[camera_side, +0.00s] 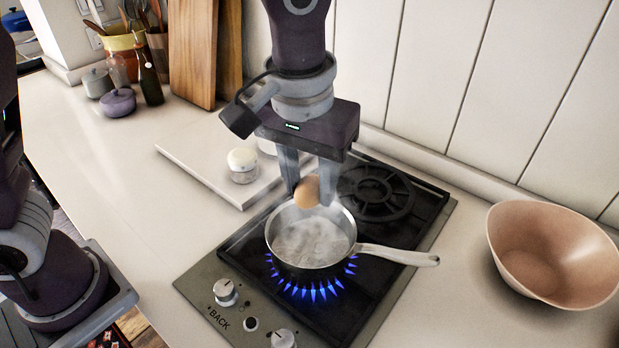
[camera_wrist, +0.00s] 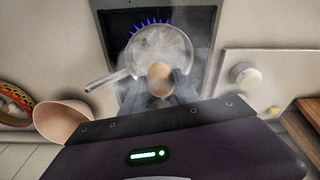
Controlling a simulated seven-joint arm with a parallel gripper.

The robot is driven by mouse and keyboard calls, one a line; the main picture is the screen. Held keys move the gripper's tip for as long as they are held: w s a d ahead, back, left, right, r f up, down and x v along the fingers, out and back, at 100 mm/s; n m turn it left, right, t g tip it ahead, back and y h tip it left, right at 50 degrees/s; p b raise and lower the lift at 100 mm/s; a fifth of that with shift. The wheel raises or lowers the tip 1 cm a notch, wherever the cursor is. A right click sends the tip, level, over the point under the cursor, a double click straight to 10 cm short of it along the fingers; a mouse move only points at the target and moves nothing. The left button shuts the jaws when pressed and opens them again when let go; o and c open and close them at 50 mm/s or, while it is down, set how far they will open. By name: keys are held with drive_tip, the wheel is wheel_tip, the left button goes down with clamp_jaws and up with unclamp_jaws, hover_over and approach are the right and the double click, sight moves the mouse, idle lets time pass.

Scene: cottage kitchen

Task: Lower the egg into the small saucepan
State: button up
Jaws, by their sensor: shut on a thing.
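A brown egg (camera_side: 308,190) is held between the fingertips of my gripper (camera_side: 312,192), which is shut on it. The egg also shows in the wrist view (camera_wrist: 160,78), between the two dark fingers (camera_wrist: 161,84). A small steel saucepan (camera_side: 271,246) stands on the lit front burner, its handle to the right. In the side view the egg is over the back part of the pan's opening, near the far rim. The pan (camera_wrist: 191,52) holds pale, steaming water. Steam partly blurs the inside, and the exact gap between egg and water is unclear.
Blue flames (camera_side: 310,290) burn under the pan on the black hob (camera_side: 430,195). The pan's handle (camera_side: 400,256) sticks out toward a pinkish bowl (camera_side: 548,290). A white board (camera_side: 195,172) with a lidded jar (camera_side: 243,166) lies left of the hob. Cutting boards (camera_side: 193,60) stand behind.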

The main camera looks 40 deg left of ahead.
sight(348, 252)
wheel_tip(348, 252, down, 7)
idle(1.0)
idle(0.5)
drive_tip(key=shift+r, duration=0.1)
drive_tip(key=o, duration=0.9)
